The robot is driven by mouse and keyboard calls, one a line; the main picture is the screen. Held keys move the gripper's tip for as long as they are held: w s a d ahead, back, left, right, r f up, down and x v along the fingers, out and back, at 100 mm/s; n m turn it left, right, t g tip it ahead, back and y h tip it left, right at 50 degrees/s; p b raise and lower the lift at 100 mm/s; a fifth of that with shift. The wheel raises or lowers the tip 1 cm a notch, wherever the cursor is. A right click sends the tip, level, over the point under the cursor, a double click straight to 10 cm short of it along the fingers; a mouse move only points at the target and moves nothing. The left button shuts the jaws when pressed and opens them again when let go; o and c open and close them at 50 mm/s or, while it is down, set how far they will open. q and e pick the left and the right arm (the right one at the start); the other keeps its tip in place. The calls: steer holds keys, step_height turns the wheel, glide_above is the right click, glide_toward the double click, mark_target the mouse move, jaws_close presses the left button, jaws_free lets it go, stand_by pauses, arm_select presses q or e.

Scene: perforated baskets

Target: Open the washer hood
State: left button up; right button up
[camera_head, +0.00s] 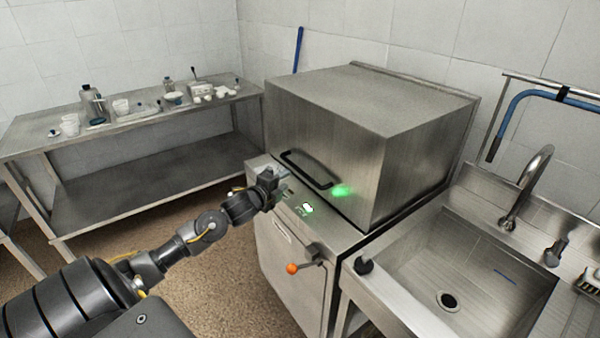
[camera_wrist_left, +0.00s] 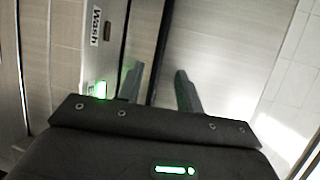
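The washer hood (camera_head: 370,135) is a large brushed-steel box, sitting down on the washer body (camera_head: 288,262). Its black bar handle (camera_head: 305,170) runs along the lower front face. My left gripper (camera_head: 274,187) is in front of the hood, just left of the handle's left end and apart from it as far as I can tell. My right gripper is not in view.
A steel sink (camera_head: 470,275) with a tap stands right of the washer. A steel table (camera_head: 120,125) with dishes and bottles stands at the left. Open floor lies before the washer.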

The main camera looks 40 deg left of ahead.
mark_target(298, 171)
arm_select(q)
steer(key=w, duration=0.3)
steer(key=w+f+p, duration=0.1)
steer(key=w, duration=0.2)
steer(key=w+a+f, duration=0.1)
steer(key=w, duration=0.3)
steer(key=shift+c, duration=0.5)
jaws_close()
